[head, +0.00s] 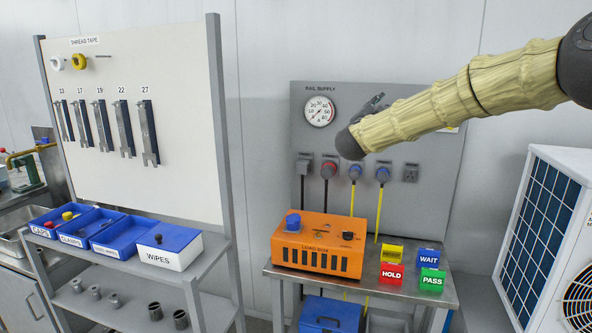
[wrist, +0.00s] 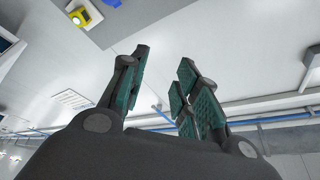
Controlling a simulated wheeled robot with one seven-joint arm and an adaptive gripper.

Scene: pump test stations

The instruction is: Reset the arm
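My arm reaches in from the upper right of the head view in a pale yellow sleeve. My gripper (head: 372,104) is at its end, in front of the grey rail supply panel (head: 440,150); in the head view it is small and dark, partly hidden behind the wrist.
An orange load box (head: 318,246) and coloured HOLD (head: 391,274), WAIT (head: 429,259) and PASS (head: 432,281) blocks stand on the metal table below. A tool board (head: 180,100) with hanging wrenches and a shelf of blue bins (head: 122,238) are left. A white unit (head: 545,230) stands right.

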